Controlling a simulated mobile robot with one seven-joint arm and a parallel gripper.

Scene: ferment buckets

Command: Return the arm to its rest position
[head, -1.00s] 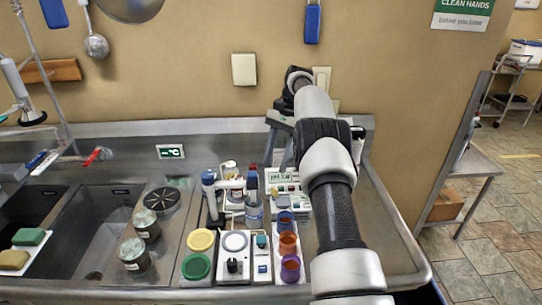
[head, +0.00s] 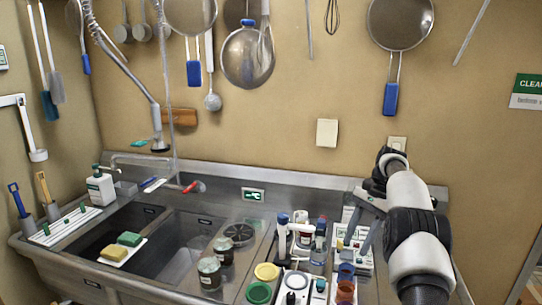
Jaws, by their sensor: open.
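My arm (head: 418,240) reaches from the lower right toward the back wall, over the right part of the steel counter. Its wrist bends down near the wall switch. My gripper (head: 359,232) hangs below the wrist, pointing down, with its fingers apart. It is behind the cups and close to the white meter at the back of the counter. Nothing shows between the fingers, though the arm and items behind make the tips hard to make out.
Coloured cups (head: 346,271), a bottle (head: 318,256), a yellow lid (head: 266,271) and a green lid (head: 258,292) crowd the counter left of my arm. Two jars (head: 210,273) stand by the sink (head: 182,232). Strainers (head: 400,24) hang on the wall above.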

